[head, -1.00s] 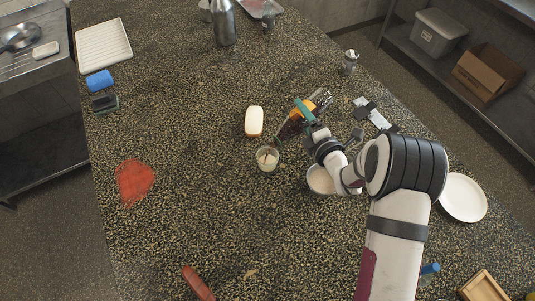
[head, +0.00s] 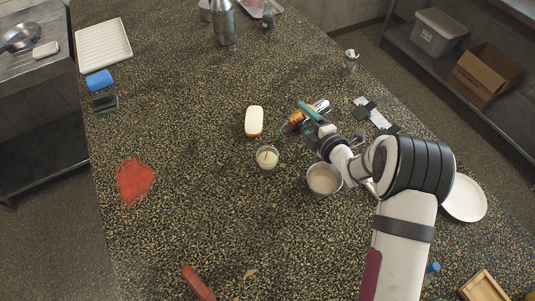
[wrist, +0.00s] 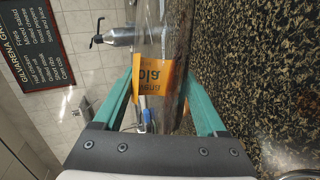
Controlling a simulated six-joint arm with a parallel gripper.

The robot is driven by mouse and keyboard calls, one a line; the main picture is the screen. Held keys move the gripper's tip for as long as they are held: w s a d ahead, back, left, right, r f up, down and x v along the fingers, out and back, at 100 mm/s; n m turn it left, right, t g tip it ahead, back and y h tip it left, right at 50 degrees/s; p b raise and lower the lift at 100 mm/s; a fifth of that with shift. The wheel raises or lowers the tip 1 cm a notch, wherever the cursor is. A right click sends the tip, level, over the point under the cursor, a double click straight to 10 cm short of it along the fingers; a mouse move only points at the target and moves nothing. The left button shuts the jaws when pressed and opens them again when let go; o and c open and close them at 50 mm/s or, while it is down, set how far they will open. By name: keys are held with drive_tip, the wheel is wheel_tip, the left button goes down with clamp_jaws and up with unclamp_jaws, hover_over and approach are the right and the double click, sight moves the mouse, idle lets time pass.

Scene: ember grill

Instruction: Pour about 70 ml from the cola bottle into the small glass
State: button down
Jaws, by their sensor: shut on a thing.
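My gripper (head: 306,115) is shut on the cola bottle (head: 321,105), a clear bottle with an orange label. In the wrist view the bottle (wrist: 156,75) stands between the teal fingers, its label facing the camera. The bottle is tipped well over, close to lying on its side, above the counter. Its lower-left end in the head view points toward the small glass. The small glass (head: 267,158) stands upright on the counter, left of and below the gripper in the picture. Something pale shows inside it. I cannot make out a stream or the glass's level.
A metal bowl with tan contents (head: 323,180) sits close under my wrist. Dark and pale pieces (head: 372,113) lie to the right, and a white plate (head: 464,198) farther right.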

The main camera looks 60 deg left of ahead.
sight(305, 126)
drive_tip(key=shift+w+f+m+g, duration=0.15)
drive_tip(key=shift+f+m+g, duration=0.25)
drive_tip(key=shift+f+m, duration=0.25)
drive_tip(key=shift+f+h, duration=0.1)
drive_tip(key=shift+h, duration=0.2)
idle(1.1)
drive_tip(key=shift+m, duration=0.25)
drive_tip(key=shift+s+d+r+m+g+h, duration=0.25)
drive_tip(key=shift+s+r+m+g+h, duration=0.15)
drive_tip(key=shift+s+r+m+g, duration=0.45)
drive_tip(key=shift+s+d+r+m+g+h+b, duration=0.1)
drive_tip(key=shift+s+r+m+g+h+b, duration=0.15)
drive_tip(key=shift+m+g, duration=0.25)
drive_tip(key=shift+s+d+m+g+h+b, duration=0.1)
drive_tip(key=shift+s+m+g+h, duration=0.05)
drive_tip(key=shift+s+m+g, duration=0.25)
drive_tip(key=shift+s+r+m+g, duration=0.1)
drive_tip(key=shift+r+m+g, duration=0.1)
drive_tip(key=shift+m+g, duration=0.9)
drive_tip(key=shift+s+f+m+g+h, duration=0.1)
drive_tip(key=shift+s+m+g+h, duration=0.1)
drive_tip(key=shift+m+g, duration=0.35)
drive_tip(key=shift+s+m+g+h, duration=0.15)
drive_tip(key=shift+m+g, duration=0.15)
drive_tip(key=shift+m, duration=0.3)
